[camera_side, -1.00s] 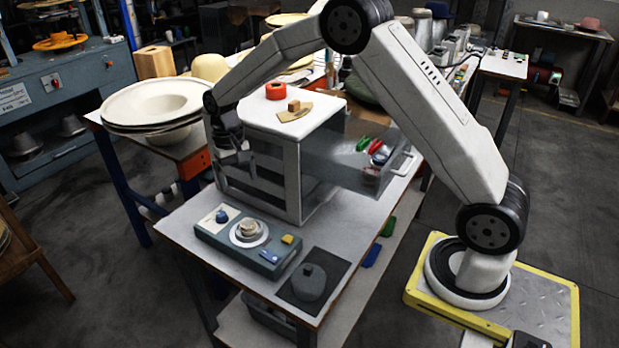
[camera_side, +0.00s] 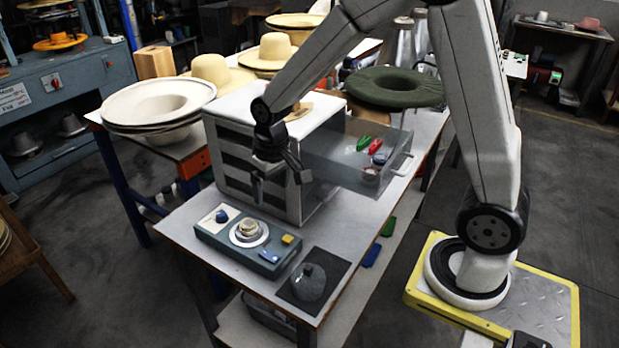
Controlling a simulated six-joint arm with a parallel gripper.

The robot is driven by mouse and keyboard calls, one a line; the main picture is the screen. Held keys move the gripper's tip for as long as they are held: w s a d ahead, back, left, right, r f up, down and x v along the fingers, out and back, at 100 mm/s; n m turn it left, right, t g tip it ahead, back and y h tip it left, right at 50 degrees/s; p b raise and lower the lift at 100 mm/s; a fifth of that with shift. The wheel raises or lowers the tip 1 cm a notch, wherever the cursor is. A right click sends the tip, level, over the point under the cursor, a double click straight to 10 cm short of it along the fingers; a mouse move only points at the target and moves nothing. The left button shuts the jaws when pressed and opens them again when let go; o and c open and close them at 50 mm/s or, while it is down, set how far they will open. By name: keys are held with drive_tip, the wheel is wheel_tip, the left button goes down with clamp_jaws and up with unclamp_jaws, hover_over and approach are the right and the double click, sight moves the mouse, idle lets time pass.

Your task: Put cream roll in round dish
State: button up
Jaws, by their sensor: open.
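The cream roll (camera_side: 248,227) is a small pale cylinder. It sits upright within the light round dish (camera_side: 236,239) on top of the blue-grey box on the table. My gripper (camera_side: 281,187) is above and behind the dish, a little to its right, in front of the white drawer cabinet. Its two dark fingers are apart with nothing between them, clear of the roll. My wrist hides part of the cabinet's front and top.
The white cabinet (camera_side: 222,155) stands behind, its clear drawer (camera_side: 340,166) pulled out to the right with red and green items inside. The blue-grey box (camera_side: 213,236) carries a blue knob and a yellow block (camera_side: 287,239). A grey lidded pot (camera_side: 308,283) stands at front right.

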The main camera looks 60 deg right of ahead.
drive_tip(key=s+n+t, duration=0.1)
drive_tip(key=s+n, duration=0.1)
drive_tip(key=s, duration=0.9)
drive_tip(key=shift+s+a+f+t, duration=0.2)
drive_tip(key=shift+f+t, duration=0.1)
drive_tip(key=shift+t, duration=0.1)
drive_tip(key=shift+c, duration=0.2)
